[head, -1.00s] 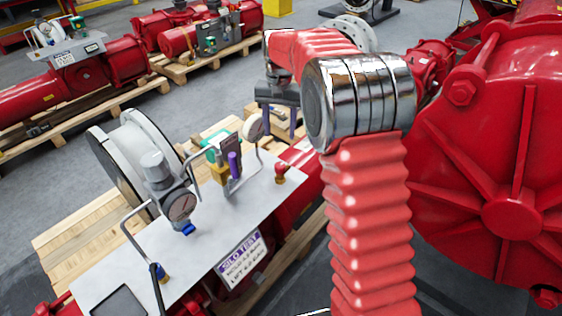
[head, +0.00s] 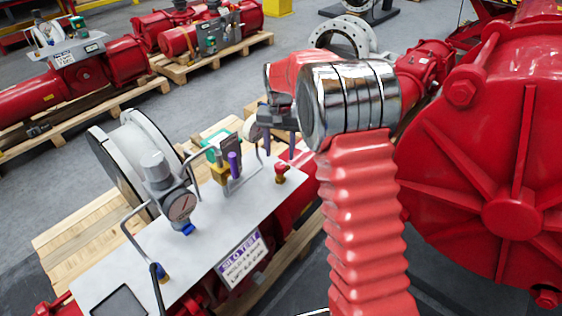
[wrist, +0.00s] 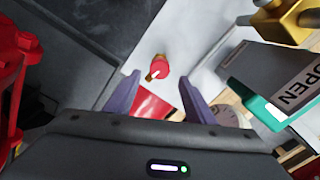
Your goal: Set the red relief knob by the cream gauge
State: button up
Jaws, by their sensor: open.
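The red relief knob (head: 281,169) sits on a brass fitting on the grey panel plate (head: 215,235). In the wrist view the knob (wrist: 159,67) shows as a round red cap with a pale mark, just beyond and between my fingertips. My gripper (wrist: 160,92) is open and empty, its two purple fingers apart. In the head view my gripper (head: 280,145) is above and behind the knob, not touching it. The cream gauge (head: 251,128) stands to the knob's upper left; its face (wrist: 228,116) shows partly behind my right finger in the wrist view.
A yellow valve block (head: 228,172) with a purple lever and bent tubing stands left of the knob. A grey regulator with a gauge (head: 181,207) is farther left. A large red housing (head: 500,180) fills the right side. A grey OPEN sign (wrist: 275,80) is close in the wrist view.

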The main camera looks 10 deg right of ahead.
aim_at(280, 165)
jog(key=shift+f, duration=2.7)
jog(key=c, duration=1.1)
